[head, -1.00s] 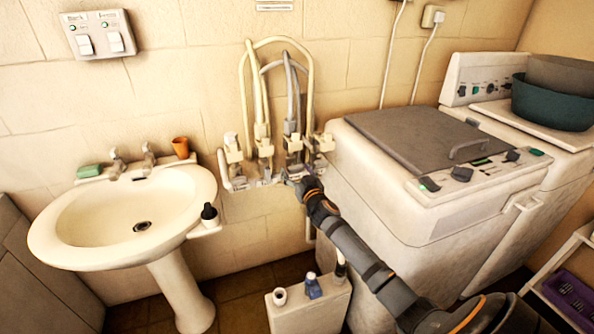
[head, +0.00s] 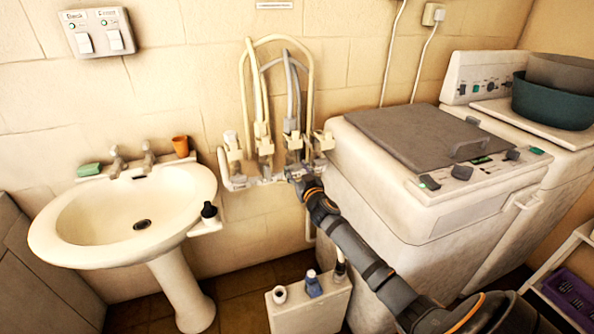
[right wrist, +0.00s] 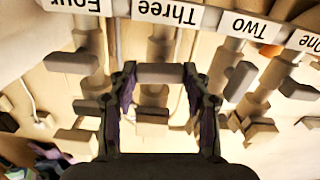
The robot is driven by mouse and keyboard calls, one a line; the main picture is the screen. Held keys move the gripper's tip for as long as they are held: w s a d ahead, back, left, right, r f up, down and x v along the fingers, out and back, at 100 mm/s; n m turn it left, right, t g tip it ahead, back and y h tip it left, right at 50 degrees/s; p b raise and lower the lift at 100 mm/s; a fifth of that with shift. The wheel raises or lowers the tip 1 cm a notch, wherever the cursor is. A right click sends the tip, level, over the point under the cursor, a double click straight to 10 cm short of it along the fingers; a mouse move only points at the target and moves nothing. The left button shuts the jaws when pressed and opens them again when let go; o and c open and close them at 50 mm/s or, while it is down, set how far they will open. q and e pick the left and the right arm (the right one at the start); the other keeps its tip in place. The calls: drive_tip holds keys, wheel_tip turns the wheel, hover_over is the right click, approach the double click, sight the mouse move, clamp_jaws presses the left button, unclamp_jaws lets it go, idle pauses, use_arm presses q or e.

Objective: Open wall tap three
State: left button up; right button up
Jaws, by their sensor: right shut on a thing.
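Wall tap three (head: 293,143) is in the row of pale taps on the wall between the basin and the washing machine. Its upside-down label "Three" (right wrist: 168,11) shows in the right wrist view. My right gripper (head: 301,172) is at this tap, reaching from below right. In the right wrist view the gripper (right wrist: 160,75) has one finger on each side of tap three's grey handle (right wrist: 160,72), shut on it. The handle lies crosswise between the fingers. My left gripper is out of view.
Neighbouring taps Two (right wrist: 240,80) and Four (right wrist: 88,62) stand close on both sides. Hoses (head: 243,95) arch above the row.

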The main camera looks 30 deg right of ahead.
drive_tip(key=n, duration=0.4)
drive_tip(key=n+p, duration=0.1)
drive_tip(key=n, duration=0.3)
drive_tip(key=n+p, duration=0.1)
drive_tip(key=n, duration=0.3)
drive_tip(key=shift+n, duration=0.3)
drive_tip(key=shift+f+n+p, duration=0.1)
drive_tip(key=shift+n+p, duration=0.25)
drive_tip(key=shift+n, duration=1.55)
drive_tip(key=o, duration=1.2)
drive_tip(key=shift+c, duration=0.2)
